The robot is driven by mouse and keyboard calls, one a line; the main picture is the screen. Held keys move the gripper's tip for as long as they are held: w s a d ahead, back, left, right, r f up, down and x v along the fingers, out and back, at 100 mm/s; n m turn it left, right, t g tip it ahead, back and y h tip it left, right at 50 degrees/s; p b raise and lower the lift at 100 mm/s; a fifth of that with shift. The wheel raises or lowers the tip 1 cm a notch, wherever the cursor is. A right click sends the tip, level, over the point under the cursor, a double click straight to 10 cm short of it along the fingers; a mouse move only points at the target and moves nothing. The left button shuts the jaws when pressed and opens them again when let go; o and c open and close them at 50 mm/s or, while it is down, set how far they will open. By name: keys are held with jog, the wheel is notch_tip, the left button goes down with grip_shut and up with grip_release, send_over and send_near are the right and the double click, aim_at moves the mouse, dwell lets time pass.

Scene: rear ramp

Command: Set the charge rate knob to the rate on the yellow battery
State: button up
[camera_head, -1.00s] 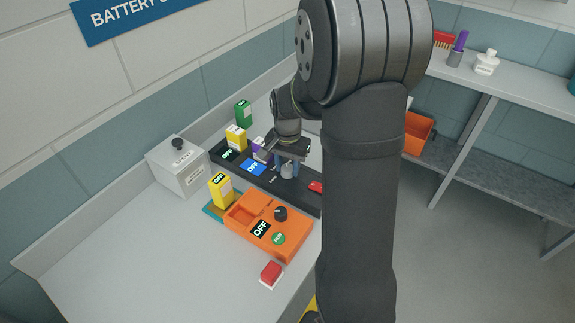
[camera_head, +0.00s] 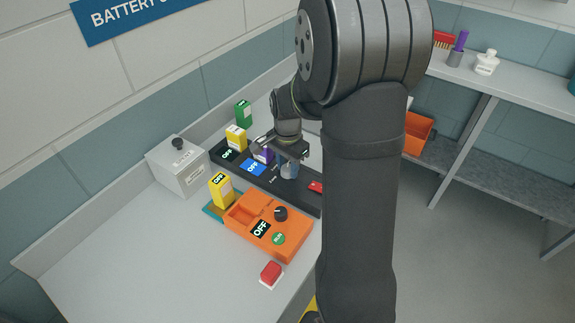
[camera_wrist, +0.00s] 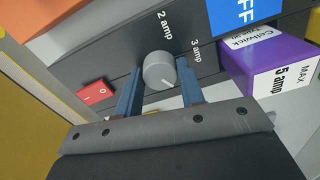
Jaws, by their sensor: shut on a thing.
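In the wrist view a round grey knob (camera_wrist: 159,70) sits on the dark charger panel (camera_wrist: 212,62), between labels "2 amp" and "3 amp". A thin mark on it points to the lower right in that view. My gripper (camera_wrist: 158,76) has its blue fingers shut on the knob, one on each side. One yellow battery (camera_head: 236,138) stands at the charger's back left; another yellow battery (camera_head: 221,191) stands on a teal base. Their rates are unreadable here.
A purple battery (camera_wrist: 270,65), marked "MAX 5 amp", is close to my right finger. A red switch (camera_wrist: 95,93) is left of the knob. An orange device (camera_head: 290,244) with a black knob (camera_head: 281,214) and a grey box (camera_head: 180,171) are nearby. The front-left bench is clear.

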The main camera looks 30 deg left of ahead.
aim_at(288, 168)
jog(key=o, duration=1)
notch_tip(288, 168, up, 18)
jog(key=shift+f, duration=0.25)
jog(key=shift+f, duration=0.15)
notch_tip(288, 168, down, 17)
jog(key=shift+f, duration=0.15)
dwell(0.4)
